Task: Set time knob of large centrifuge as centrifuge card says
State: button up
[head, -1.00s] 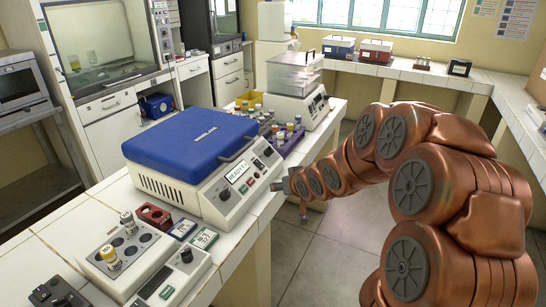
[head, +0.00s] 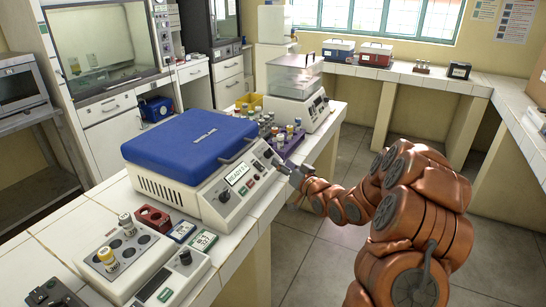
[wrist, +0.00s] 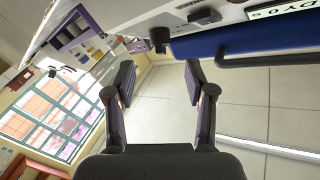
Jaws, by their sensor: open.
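The large centrifuge (head: 190,150) with a blue lid stands on the tiled bench in the head view. Its slanted front panel has a lit display (head: 238,172) reading READY, small buttons and dark knobs. A black knob (wrist: 159,38) shows in the wrist view beyond my fingertips; its label is not readable. My gripper (head: 284,167) is open and empty at the right end of the panel; it also shows in the wrist view (wrist: 158,80), fingers spread, apart from the knob. Two small cards, blue-edged (head: 182,231) and green-edged (head: 204,241), lie before the centrifuge; their text is too small to read.
A rack with several tubes (head: 290,142) stands just behind my gripper. A clear-lidded device (head: 293,85) is further back. A red block (head: 152,217) and a vial device (head: 125,255) stand at the front. The floor right of the bench is open.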

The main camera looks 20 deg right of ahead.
aim_at(272, 155)
jog(key=shift+p+x, duration=0.75)
jog(key=shift+x, duration=2.55)
grip_shut()
